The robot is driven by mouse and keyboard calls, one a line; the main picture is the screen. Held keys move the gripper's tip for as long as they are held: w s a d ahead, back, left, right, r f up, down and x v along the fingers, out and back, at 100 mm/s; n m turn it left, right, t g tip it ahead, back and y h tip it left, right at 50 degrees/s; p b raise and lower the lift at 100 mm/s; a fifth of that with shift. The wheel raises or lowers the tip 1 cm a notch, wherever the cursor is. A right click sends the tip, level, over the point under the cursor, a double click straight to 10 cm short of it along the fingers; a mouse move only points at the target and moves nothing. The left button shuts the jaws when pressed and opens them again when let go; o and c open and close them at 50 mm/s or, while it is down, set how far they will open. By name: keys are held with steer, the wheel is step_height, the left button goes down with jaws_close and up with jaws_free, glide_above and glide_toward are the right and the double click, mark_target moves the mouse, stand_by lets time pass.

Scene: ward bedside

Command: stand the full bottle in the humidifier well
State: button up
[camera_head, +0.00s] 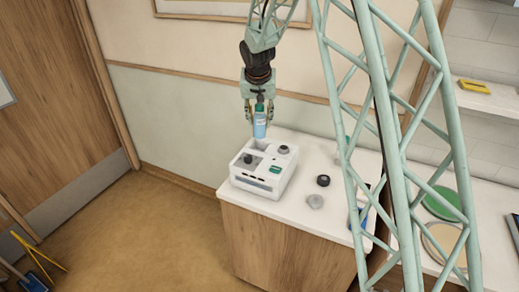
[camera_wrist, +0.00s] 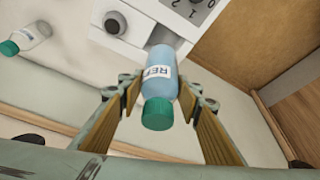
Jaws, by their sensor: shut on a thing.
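My gripper (camera_head: 259,119) is shut on a blue bottle (camera_head: 259,129) with a green cap and a white label. It holds the bottle upright, base down, over the back of the white humidifier unit (camera_head: 279,184) on the counter. In the wrist view the bottle (camera_wrist: 163,72) sits between the two fingers of my gripper (camera_wrist: 160,100), cap toward the camera. Its base overlaps a grey recess in the unit (camera_wrist: 120,45), probably the well. The bottle hides much of the recess, and I cannot tell whether its base is inside or just above.
A clear bottle with a green cap (camera_wrist: 32,38) is on the counter (camera_head: 308,225). A black round piece (camera_head: 323,181) and a grey one (camera_head: 315,201) lie right of the unit. My lattice structure crosses the right side. A green disc (camera_head: 442,205) lies further right.

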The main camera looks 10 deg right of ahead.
mark_target(259, 128)
steer(key=shift+f, duration=2.95)
steer(key=shift+f, duration=0.1)
steer(key=shift+f, duration=1.8)
steer(key=shift+f, duration=0.15)
steer(key=o, duration=1.1)
steer(key=shift+c, duration=0.2)
steer(key=shift+r, duration=0.25)
steer(key=shift+b+v, duration=0.3)
steer(key=shift+v, duration=5.55)
steer(key=shift+s+r, duration=0.1)
steer(key=shift+r, duration=0.05)
